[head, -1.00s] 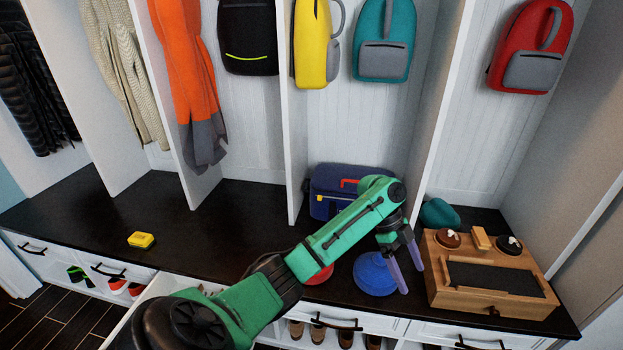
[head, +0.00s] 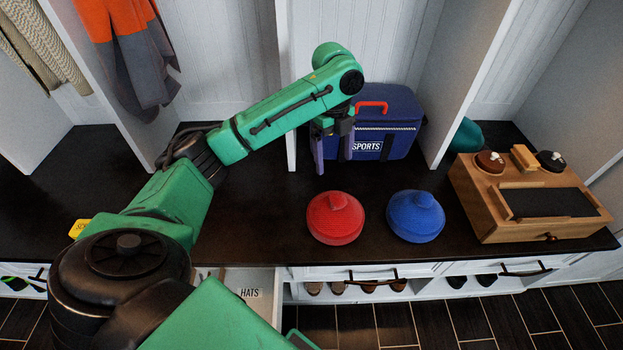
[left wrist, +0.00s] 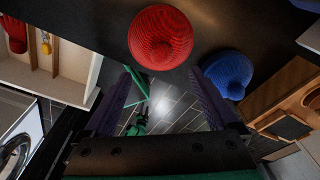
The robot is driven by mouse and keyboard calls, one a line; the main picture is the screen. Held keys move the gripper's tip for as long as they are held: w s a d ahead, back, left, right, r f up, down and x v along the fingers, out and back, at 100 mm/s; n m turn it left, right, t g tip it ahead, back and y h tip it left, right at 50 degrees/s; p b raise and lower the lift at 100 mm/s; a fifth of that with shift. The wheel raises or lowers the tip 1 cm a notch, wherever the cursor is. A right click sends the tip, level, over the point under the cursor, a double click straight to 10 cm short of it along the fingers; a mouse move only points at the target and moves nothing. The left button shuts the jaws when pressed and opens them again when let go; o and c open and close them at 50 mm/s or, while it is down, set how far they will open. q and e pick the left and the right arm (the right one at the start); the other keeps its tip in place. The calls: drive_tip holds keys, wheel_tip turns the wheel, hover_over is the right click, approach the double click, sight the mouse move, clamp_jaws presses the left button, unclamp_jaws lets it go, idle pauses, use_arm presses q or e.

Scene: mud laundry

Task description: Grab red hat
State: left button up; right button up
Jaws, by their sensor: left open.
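The red hat (head: 335,220) is a knitted dome with a short top knob. It lies on the dark bench top in the head view, left of a matching blue hat (head: 415,217). My left gripper (head: 332,165) is open and empty, behind and above the red hat and in front of the blue sports bag. In the left wrist view the red hat (left wrist: 160,38) is at the top middle, ahead of the spread fingers (left wrist: 163,92), and the blue hat (left wrist: 229,73) is beyond the right finger.
The blue sports bag (head: 382,128) stands behind the hats. A wooden box (head: 525,222) with small items on top sits to their right. A drawer labelled HATS (head: 255,282) is open below the bench, left of the hats. A yellow object (head: 78,229) lies far left.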

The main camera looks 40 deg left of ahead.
use_arm(q)
drive_tip(key=b, duration=0.1)
hover_over(338, 196)
drive_tip(key=f, duration=0.6)
drive_tip(key=shift+w+a, duration=0.15)
drive_tip(key=shift+a, duration=0.15)
drive_tip(key=f, duration=0.2)
drive_tip(key=f+b, duration=0.1)
drive_tip(key=f, duration=0.2)
drive_tip(key=f+b, duration=0.1)
drive_tip(key=f, duration=0.2)
drive_tip(key=shift+d, duration=0.35)
clamp_jaws()
use_arm(e)
drive_tip(key=w+r, duration=0.1)
drive_tip(key=w, duration=0.5)
drive_tip(key=shift+a+r, duration=0.2)
drive_tip(key=shift+a, duration=0.2)
